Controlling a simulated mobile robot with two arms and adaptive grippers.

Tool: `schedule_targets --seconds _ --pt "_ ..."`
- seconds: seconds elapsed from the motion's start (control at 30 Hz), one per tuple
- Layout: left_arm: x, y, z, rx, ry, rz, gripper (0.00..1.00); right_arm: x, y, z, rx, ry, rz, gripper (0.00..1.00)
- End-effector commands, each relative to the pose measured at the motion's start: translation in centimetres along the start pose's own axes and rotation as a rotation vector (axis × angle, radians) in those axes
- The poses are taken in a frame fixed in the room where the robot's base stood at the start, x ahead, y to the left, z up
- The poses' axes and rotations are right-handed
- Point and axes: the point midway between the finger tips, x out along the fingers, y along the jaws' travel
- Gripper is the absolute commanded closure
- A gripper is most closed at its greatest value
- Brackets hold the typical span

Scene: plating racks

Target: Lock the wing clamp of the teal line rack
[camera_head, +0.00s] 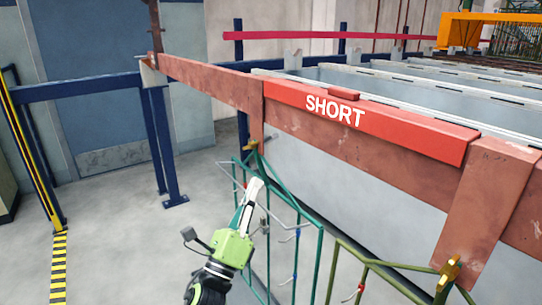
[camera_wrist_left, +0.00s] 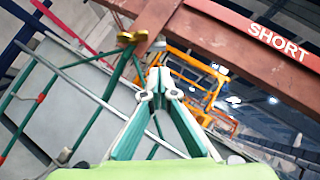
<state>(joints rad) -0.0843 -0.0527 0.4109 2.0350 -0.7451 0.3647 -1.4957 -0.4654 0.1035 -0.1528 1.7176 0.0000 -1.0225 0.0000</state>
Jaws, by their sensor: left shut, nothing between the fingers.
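The teal line rack (camera_head: 318,262) hangs from the rust-brown bar below the red SHORT sign. Its gold wing clamp (camera_head: 251,145) sits at the top of the rack, against the brown hanger. In the left wrist view the clamp (camera_wrist_left: 130,37) is up and left of my fingertips, with the rack's bars (camera_wrist_left: 100,104) below it. My left gripper (camera_head: 256,184) is shut and empty, a little below the clamp in the head view. It also shows shut in the left wrist view (camera_wrist_left: 158,88). I cannot tell whether it touches the rack. My right gripper is out of view.
An olive-green rack (camera_head: 380,268) with its own gold clamp (camera_head: 450,272) hangs at the lower right. The brown bar (camera_head: 380,160) and tank (camera_head: 345,195) bound the right side. A blue post frame (camera_head: 158,140) stands left.

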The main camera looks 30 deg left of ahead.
Motion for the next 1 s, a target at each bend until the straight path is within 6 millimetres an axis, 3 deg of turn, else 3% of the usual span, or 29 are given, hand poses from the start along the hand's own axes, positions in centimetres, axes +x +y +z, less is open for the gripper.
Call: schedule_targets --seconds 0.17,0.6,0.8,1.0 --pt "1.0 -0.1 0.0 0.000 0.000 -0.001 1.00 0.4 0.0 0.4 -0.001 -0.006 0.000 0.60" --pt "8.4 -0.1 0.1 0.000 0.000 -0.002 1.00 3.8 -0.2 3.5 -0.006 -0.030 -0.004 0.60" --pt "9.9 0.0 0.0 -0.001 0.001 0.001 1.00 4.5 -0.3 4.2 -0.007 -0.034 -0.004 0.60" --pt "10.0 0.1 -0.1 -0.001 0.001 0.001 1.00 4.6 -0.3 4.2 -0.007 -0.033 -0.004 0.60"
